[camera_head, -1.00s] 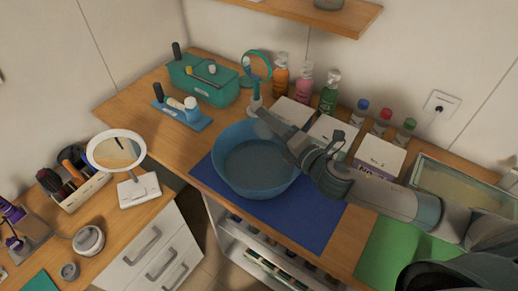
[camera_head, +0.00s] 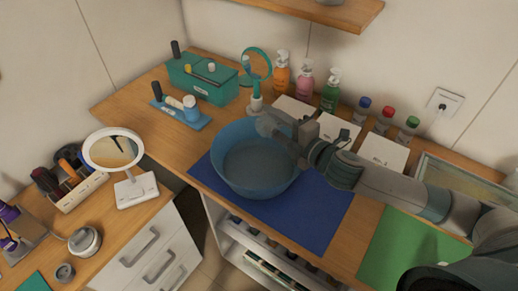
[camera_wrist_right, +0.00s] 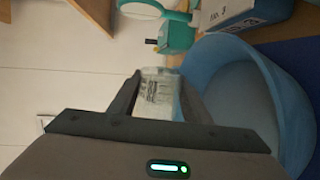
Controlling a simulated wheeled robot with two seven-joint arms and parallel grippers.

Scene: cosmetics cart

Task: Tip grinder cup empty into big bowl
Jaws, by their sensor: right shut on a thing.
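The big blue bowl (camera_head: 222,168) stands upright on a dark blue mat; it also shows in the wrist view (camera_wrist_right: 267,68). No contents can be made out in it from the head view. My right gripper (camera_head: 275,126) is over the bowl's back right rim. In the wrist view my right gripper (camera_wrist_right: 160,97) is shut on a clear cup with dark markings (camera_wrist_right: 157,88), which looks like the grinder cup. The cup is beside the bowl's wall in that picture. Whether anything is inside it cannot be told. My left gripper is not in view.
Pump bottles (camera_head: 331,90) and white boxes (camera_head: 383,152) line the back. A round teal mirror (camera_head: 257,63) stands behind the bowl. A teal box (camera_head: 206,88) is at the back left. A green mat (camera_head: 408,252) lies at right.

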